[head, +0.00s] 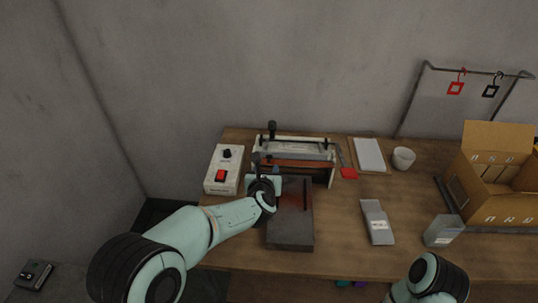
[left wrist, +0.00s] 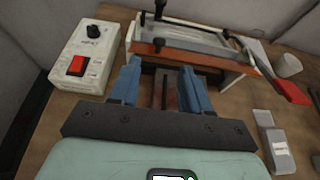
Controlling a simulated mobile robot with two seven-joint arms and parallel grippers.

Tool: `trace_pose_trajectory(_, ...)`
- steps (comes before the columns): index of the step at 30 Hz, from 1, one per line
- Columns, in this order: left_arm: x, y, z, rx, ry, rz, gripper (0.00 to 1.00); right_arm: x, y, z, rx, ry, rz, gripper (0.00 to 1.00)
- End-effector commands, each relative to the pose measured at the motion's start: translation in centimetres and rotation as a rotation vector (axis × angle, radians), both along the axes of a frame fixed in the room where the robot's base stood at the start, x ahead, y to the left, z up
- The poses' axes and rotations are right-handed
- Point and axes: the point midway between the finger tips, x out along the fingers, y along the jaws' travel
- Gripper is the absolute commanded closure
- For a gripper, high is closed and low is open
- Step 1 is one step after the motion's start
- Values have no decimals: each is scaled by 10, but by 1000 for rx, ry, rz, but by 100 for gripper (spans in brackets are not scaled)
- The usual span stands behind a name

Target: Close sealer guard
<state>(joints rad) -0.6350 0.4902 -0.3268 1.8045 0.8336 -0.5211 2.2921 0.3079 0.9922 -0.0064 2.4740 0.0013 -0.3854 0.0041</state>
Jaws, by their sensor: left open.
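The sealer (head: 331,178) stands at the back of the table, with a white frame, an orange-red bar (left wrist: 202,58) across its front and a red tab (head: 348,173) on its right side. A pale, see-through panel (left wrist: 190,38), which looks like the guard, sits above the bar; I cannot tell how far it is tilted. My left gripper (head: 265,173) is open and empty in front of the sealer's left part. In the left wrist view its blue fingers (left wrist: 158,75) point at the bar, apart from each other. My right gripper is out of view.
A white control box (head: 224,170) with a red switch stands left of the sealer. A dark flat block (head: 290,232) lies in front. To the right are a white pad (head: 369,154), a cup (head: 403,158), a grey packet (head: 377,222) and an open carton (head: 493,208).

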Motion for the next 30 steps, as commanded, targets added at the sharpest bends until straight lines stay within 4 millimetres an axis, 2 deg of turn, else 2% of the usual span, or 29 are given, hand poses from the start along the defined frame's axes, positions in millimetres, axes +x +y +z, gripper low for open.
trace_pose_trajectory(1, 13, 1, -2, 5, 0, 1, 53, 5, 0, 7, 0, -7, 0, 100)
trace_pose_trajectory(6, 48, 1, -15, 6, -2, 1, 53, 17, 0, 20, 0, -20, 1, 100)
trace_pose_trajectory(12, 79, 0, -27, 4, -3, -1, 53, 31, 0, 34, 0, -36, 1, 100)
trace_pose_trajectory(18, 92, 0, -35, 4, -1, -2, 53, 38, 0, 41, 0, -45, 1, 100)
trace_pose_trajectory(28, 94, 0, -38, 3, 0, -1, 53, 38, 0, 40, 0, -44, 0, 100)
trace_pose_trajectory(30, 94, 0, -38, 3, 0, -1, 76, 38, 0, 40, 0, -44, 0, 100)
